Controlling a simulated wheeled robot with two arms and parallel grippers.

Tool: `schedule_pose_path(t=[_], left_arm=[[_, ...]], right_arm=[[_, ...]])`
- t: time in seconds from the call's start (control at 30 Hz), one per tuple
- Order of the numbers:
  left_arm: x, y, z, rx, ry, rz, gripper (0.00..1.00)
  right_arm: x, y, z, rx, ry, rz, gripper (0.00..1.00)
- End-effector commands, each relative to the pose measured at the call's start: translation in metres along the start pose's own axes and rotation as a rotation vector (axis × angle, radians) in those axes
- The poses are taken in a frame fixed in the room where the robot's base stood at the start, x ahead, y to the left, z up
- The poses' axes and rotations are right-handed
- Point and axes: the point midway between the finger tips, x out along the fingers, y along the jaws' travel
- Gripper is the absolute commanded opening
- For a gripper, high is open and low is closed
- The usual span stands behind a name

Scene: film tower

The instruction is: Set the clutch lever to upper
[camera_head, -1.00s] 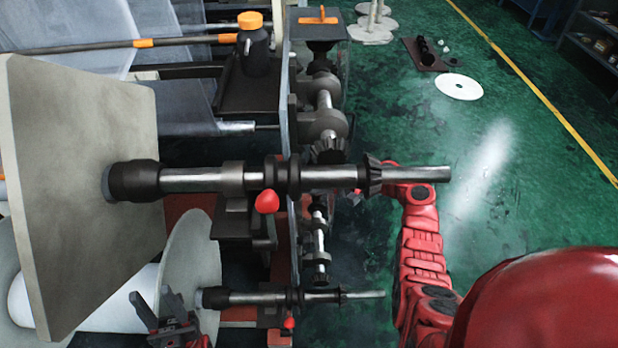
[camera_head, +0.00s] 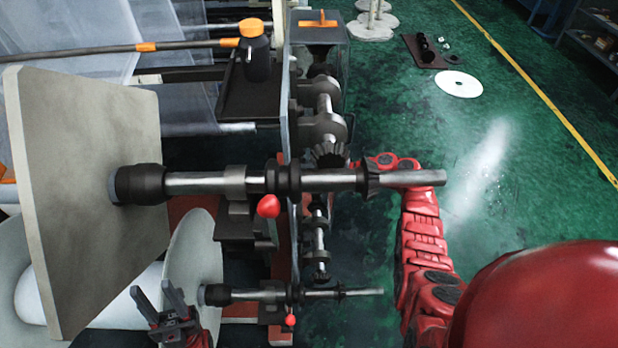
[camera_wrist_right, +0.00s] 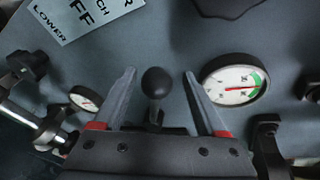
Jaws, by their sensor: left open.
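A black ball-topped lever (camera_wrist_right: 156,82) stands on a grey panel in the right wrist view. A label plate (camera_wrist_right: 82,14) beside it reads "LOWER", "FF" and part of "CLUTCH"; the rest is cut off. My right gripper (camera_wrist_right: 159,74) is open, one finger on each side of the lever's knob, with gaps visible on both sides. In the head view the right gripper is hidden behind the upper shaft and machine. My left gripper (camera_head: 154,292) is open and empty at the lower left, near the white disc.
Two gauges, one small (camera_wrist_right: 84,99) and one larger (camera_wrist_right: 234,86), flank the lever. The upper shaft (camera_head: 325,179) crosses in front of my right arm; a lower shaft (camera_head: 335,293) lies beneath. Red-knobbed levers (camera_head: 268,206) stick out below. Green floor at right is mostly clear.

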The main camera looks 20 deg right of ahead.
Motion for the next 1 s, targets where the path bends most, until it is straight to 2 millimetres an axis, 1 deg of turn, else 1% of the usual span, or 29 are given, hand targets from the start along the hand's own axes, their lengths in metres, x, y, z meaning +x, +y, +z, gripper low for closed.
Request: schedule_pose_path(t=[0.23,0.37,0.47,0.57,0.8,0.9,1.0], left_arm=[[0.0,0.0,0.0,0.0,0.0,0.0,0.43],[-0.002,0.0,0.0,0.0,0.0,0.0,0.43],[-0.005,0.0,0.001,0.0,0.0,0.0,0.43],[-0.01,0.001,0.002,0.0,0.0,0.0,0.43],[-0.021,0.001,0.004,0.0,0.0,0.0,0.43],[-0.025,0.001,0.004,0.0,0.0,0.0,0.43],[-0.028,0.001,0.005,0.0,0.0,0.0,0.43]], right_arm=[[0.0,0.001,0.0,0.001,0.0,0.001,0.74],[-0.007,0.002,-0.001,0.001,0.001,0.001,0.74],[-0.024,0.003,-0.002,0.002,0.002,0.001,0.74],[-0.048,0.003,-0.003,0.002,0.006,0.0,0.74],[-0.113,0.002,-0.002,-0.002,0.003,0.001,0.74],[-0.136,0.002,-0.002,0.001,0.005,0.0,0.74],[-0.153,0.002,-0.002,0.002,0.001,0.001,0.74]])
